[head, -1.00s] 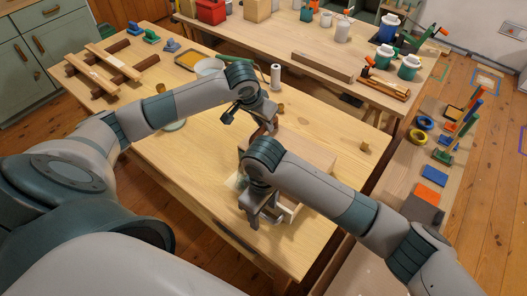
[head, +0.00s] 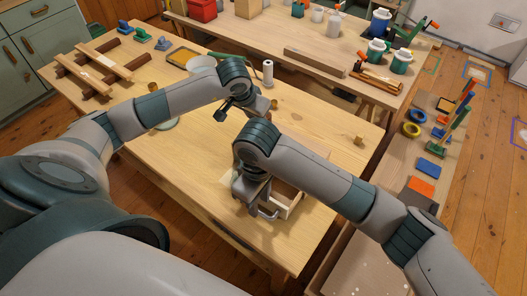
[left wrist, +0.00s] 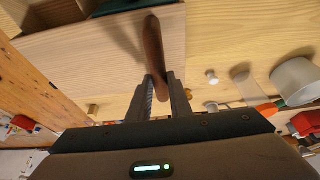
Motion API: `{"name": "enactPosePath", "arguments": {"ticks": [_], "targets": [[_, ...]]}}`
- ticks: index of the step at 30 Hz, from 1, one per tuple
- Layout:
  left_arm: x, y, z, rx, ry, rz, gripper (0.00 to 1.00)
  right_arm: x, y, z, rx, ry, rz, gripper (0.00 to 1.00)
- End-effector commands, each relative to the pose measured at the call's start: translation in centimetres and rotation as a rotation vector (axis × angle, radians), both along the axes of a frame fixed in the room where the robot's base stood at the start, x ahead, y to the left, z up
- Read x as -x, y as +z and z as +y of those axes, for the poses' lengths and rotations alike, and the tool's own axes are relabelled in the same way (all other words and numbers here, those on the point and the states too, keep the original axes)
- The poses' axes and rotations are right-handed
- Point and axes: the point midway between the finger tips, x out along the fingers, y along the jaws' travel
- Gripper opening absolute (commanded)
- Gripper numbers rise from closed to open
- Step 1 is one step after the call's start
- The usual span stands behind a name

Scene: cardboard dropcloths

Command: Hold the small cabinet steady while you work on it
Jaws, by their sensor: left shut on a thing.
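The small cabinet (head: 310,149) is a pale wooden box on the workbench, largely hidden behind my right arm in the head view. Its flat wooden panel (left wrist: 95,65) fills the upper left of the left wrist view, with a dark brown bar handle (left wrist: 152,40) on it. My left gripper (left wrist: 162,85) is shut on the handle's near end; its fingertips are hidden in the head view. My right gripper (head: 264,210) is low at the cabinet's near side, beside an open pale drawer (head: 288,207). Its finger gap is not clear.
The workbench (head: 190,185) is clear at left front. A white bowl (head: 203,65), a white cylinder (head: 268,73) and small wooden knobs, one at right (head: 359,140), stand around the cabinet. A wooden rack (head: 95,68) lies far left. A second bench (head: 270,45) with cups is behind.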

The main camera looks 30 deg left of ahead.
Motion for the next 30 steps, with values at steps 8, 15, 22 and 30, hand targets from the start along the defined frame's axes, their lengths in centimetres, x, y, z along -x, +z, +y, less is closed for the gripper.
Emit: {"name": "enactPosePath", "arguments": {"ticks": [8, 15, 22, 30], "targets": [[0.0, 0.0, -0.1, 0.002, -0.001, 0.000, 0.00, -0.7, 0.1, -0.4, 0.002, 0.101, -0.001, 0.26], [0.0, 0.0, -0.1, 0.001, 0.000, 0.000, 0.00, -2.4, 0.4, -1.5, 0.005, 0.363, 0.000, 0.26], [0.0, 0.0, -0.1, 0.001, 0.000, 0.000, 0.00, -4.4, 1.0, -2.9, 0.007, 0.693, 0.002, 0.26], [0.0, 0.0, -0.1, 0.001, 0.000, 0.000, 0.00, -6.6, 1.8, -4.4, 0.005, 1.085, 0.003, 0.26]]}}
